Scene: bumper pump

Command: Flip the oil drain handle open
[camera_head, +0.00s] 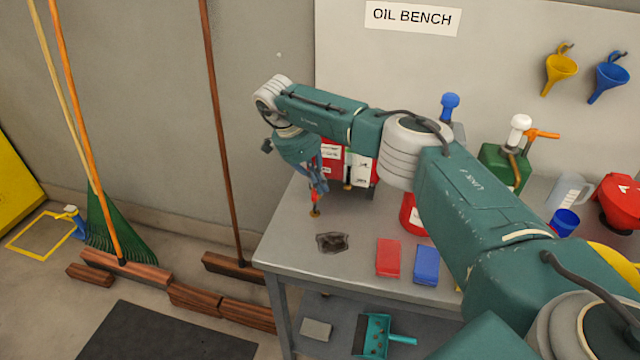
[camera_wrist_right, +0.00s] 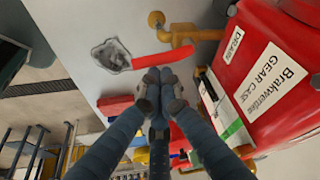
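The drain handle (camera_wrist_right: 165,59) is a long red lever beside a brass valve pipe (camera_wrist_right: 183,38) in the right wrist view. It sits next to a red gear case (camera_wrist_right: 262,75) with a "DRAIN" label. In the head view the case (camera_head: 331,158) is partly hidden behind my right arm. My right gripper (camera_wrist_right: 158,76) has its fingertips together, overlapping the lower edge of the handle in the picture; contact is unclear. It points down at the bench's left end in the head view (camera_head: 317,183). My left gripper is not in view.
A dark stain or rag (camera_head: 332,243) lies on the grey bench (camera_head: 290,235). Red (camera_head: 388,257) and blue (camera_head: 426,264) blocks lie nearby. A green can (camera_head: 505,165), jug (camera_head: 568,192) and blue cup (camera_head: 564,222) stand to the right. The front left of the bench is clear.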

